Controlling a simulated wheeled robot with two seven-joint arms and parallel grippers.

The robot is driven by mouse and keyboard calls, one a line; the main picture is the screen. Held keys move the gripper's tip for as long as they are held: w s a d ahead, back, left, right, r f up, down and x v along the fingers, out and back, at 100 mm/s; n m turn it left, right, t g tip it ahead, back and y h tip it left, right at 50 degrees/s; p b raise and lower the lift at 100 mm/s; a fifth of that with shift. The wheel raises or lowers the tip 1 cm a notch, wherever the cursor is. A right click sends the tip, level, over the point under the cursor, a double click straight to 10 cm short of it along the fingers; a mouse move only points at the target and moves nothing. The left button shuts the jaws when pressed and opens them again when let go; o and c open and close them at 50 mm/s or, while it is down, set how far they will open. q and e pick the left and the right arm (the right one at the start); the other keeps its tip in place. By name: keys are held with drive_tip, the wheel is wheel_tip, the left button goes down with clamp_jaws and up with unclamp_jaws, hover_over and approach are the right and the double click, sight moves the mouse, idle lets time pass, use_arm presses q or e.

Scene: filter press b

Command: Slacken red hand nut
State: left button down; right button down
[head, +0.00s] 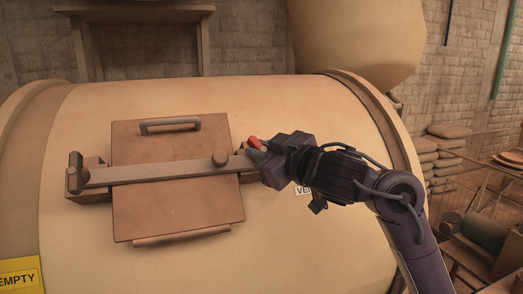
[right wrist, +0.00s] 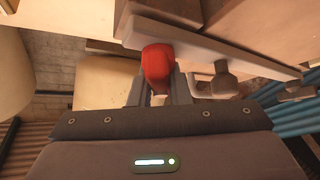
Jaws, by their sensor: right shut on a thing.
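The red hand nut (head: 254,142) sits at the right end of the long clamp bar (head: 150,173) that crosses a square hatch cover (head: 190,214) on the big cream vessel. My right gripper (head: 260,153) is at that end of the bar, shut on the red nut. In the right wrist view the red nut (right wrist: 158,65) stands between the fingertips of my right gripper (right wrist: 160,88), right against the bar (right wrist: 215,45). The nut's far side and its thread are hidden. My left gripper is not in view.
A round knob (head: 220,158) stands on the bar left of my right gripper. The hatch has an upper handle (head: 170,124) and a lower rail (head: 182,236). A yellow EMPTY sign (head: 20,273) is at lower left. Sacks (head: 446,146) are stacked at right.

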drive_tip(key=n+g, duration=0.2)
drive_tip(key=n, duration=0.1)
drive_tip(key=n+g+y, duration=0.1)
drive_tip(key=n+g, duration=0.1)
drive_tip(key=n, duration=0.1)
drive_tip(key=shift+r+n+y, duration=0.1)
drive_tip(key=shift+n+y, duration=0.2)
drive_tip(key=shift+n, duration=0.1)
drive_tip(key=n+g, duration=0.3)
drive_tip(key=n, duration=0.2)
drive_tip(key=shift+g, duration=0.3)
drive_tip(key=c, duration=1.4)
unclamp_jaws()
drive_tip(key=shift+s, duration=0.1)
drive_tip(key=shift+o, duration=0.2)
drive_tip(key=shift+s+d+b, duration=0.15)
drive_tip(key=shift+d+b, duration=0.3)
drive_tip(key=b+v, duration=0.2)
drive_tip(key=v, duration=0.4)
drive_tip(key=shift+s+d+r, duration=0.15)
drive_tip(key=shift+r, duration=0.35)
